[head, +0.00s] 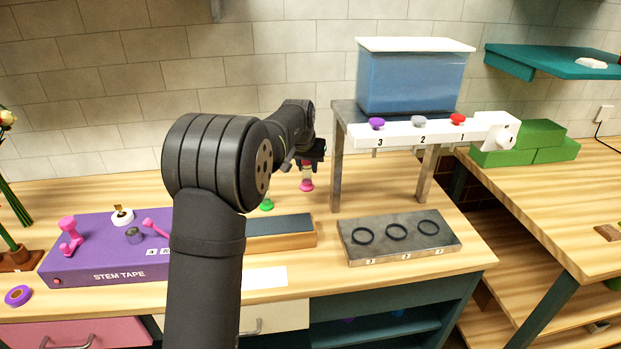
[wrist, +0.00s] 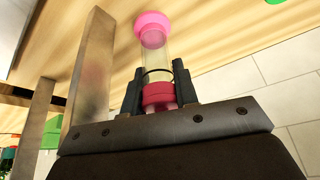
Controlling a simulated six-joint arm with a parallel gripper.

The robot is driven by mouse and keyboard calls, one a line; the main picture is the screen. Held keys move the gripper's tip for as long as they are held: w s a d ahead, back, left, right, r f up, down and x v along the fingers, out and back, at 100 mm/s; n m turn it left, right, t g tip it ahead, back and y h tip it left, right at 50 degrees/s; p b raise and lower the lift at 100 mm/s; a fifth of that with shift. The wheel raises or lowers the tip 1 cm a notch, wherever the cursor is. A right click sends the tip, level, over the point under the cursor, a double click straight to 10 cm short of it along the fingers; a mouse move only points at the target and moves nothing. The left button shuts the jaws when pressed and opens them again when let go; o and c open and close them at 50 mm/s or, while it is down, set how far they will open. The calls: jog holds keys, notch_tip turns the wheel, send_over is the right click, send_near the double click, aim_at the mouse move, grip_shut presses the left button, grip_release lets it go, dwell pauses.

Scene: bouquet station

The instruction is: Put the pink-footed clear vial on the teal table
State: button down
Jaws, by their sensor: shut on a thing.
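The pink-footed clear vial (head: 307,184) hangs upright below my gripper (head: 313,155) in the head view, behind my arm and left of the metal stand. In the wrist view, my gripper (wrist: 158,90) is shut on the vial (wrist: 155,48), with a dark finger on either side. The round pink foot is at its far end and a red-pink band sits between the fingers. The foot looks close to the wooden counter; I cannot tell whether it touches. The teal table (head: 530,62) is a raised flat top at the upper right, with a small white item on it.
A metal stand (head: 337,155) carries a blue tank (head: 410,82) and a white numbered tap bar (head: 400,134). A grey ringed block (head: 362,252), a purple stem tape box (head: 110,262) and green blocks (head: 540,133) stand around. A green-footed item (head: 267,204) is near the vial.

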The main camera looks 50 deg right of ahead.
jog(key=shift+d+x, duration=0.15)
jog(key=shift+x, duration=1.8)
jog(key=shift+d+x, duration=0.2)
jog(key=shift+x, duration=1.8)
jog(key=shift+w, duration=0.15)
jog(key=c, duration=1.1)
grip_release()
jog(key=v, duration=1.2)
jog(key=shift+a+r, duration=0.1)
